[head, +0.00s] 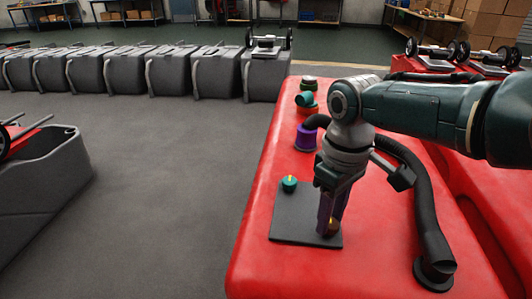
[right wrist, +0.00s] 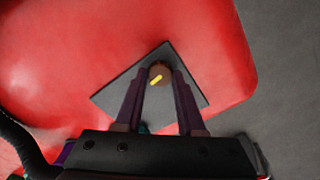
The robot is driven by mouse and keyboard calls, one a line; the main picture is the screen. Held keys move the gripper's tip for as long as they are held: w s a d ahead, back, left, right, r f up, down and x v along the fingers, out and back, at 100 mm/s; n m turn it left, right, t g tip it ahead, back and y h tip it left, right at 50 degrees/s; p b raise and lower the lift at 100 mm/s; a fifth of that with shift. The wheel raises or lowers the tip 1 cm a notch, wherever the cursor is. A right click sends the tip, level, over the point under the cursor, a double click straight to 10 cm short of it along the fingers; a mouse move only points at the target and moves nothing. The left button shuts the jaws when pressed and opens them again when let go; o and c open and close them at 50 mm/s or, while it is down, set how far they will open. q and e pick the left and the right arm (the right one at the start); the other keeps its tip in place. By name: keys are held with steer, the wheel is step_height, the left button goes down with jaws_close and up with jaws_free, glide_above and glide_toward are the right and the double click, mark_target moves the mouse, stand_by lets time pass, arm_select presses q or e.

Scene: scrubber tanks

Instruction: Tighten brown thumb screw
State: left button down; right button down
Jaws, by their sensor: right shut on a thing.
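The brown thumb screw (right wrist: 159,72) with a yellow mark on top sits on a dark grey square plate (right wrist: 193,82) on the red tank. My right gripper (right wrist: 160,77) reaches down to it with purple fingers on either side and is shut on the screw. In the head view the screw (head: 333,228) shows low at the tips of the right gripper (head: 329,226), near the front right corner of the plate (head: 290,222). A teal thumb screw (head: 289,184) with a yellow mark stands at the plate's back left. My left gripper is not in view.
The red tank top (head: 262,250) carries a black hose (head: 425,205) right of the plate. Purple (head: 305,138) and teal (head: 304,99) fittings stand behind. Grey tanks (head: 216,72) line the back, and another (head: 40,170) stands left. Grey floor (head: 160,170) is open between.

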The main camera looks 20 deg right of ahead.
steer(key=shift+a+r+m, duration=0.1)
steer(key=shift+m, duration=0.4)
steer(key=c, duration=0.5)
jaws_free()
step_height(320, 180, up, 10)
steer(key=p, duration=0.6)
